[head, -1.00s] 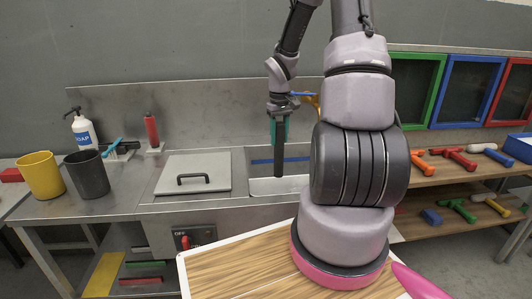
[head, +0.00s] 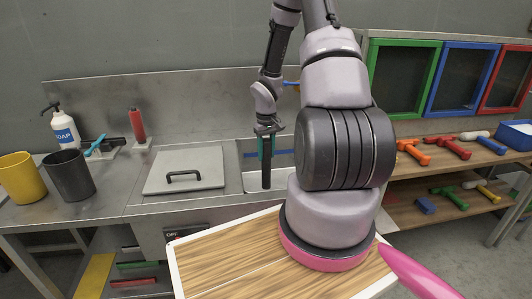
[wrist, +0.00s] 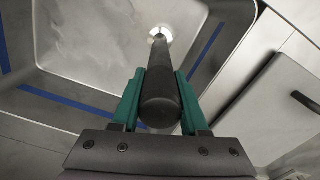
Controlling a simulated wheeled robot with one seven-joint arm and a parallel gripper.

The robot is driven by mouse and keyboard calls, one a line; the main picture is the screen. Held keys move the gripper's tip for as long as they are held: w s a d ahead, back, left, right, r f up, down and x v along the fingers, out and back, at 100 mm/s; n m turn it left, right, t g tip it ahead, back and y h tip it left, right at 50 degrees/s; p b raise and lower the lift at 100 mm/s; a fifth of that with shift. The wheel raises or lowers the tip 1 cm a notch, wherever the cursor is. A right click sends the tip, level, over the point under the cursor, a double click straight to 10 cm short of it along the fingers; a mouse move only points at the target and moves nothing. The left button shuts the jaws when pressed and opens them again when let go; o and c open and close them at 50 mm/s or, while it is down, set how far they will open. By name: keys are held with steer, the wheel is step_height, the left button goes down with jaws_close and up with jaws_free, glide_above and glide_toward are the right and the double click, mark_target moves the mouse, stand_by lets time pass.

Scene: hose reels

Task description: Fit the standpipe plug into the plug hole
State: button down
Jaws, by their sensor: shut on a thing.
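The standpipe plug (head: 267,172) is a dark, upright tube held at its top by my gripper (head: 266,143). The gripper's green fingers are shut on it, and they also show in the wrist view (wrist: 160,92). The plug's lower end is over or inside the steel sink basin (head: 256,184). In the wrist view the plug (wrist: 160,103) points away toward the plug hole (wrist: 161,33), a bright ring in the basin floor. The plug's far end overlaps the ring's lower part. I cannot tell whether it touches the hole or is still above it.
A grey lid with a black handle (head: 184,158) covers the counter left of the sink. Blue tape (wrist: 55,98) runs along the basin walls. A soap bottle (head: 65,130), a black cup (head: 70,176) and a yellow cup (head: 20,178) stand farther left.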

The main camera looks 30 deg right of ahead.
mark_target(266, 173)
steer(key=shift+f, duration=0.1)
steer(key=shift+f, duration=4.65)
steer(key=shift+c, duration=1.7)
jaws_free()
step_height(266, 173, up, 11)
steer(key=shift+f, duration=0.1)
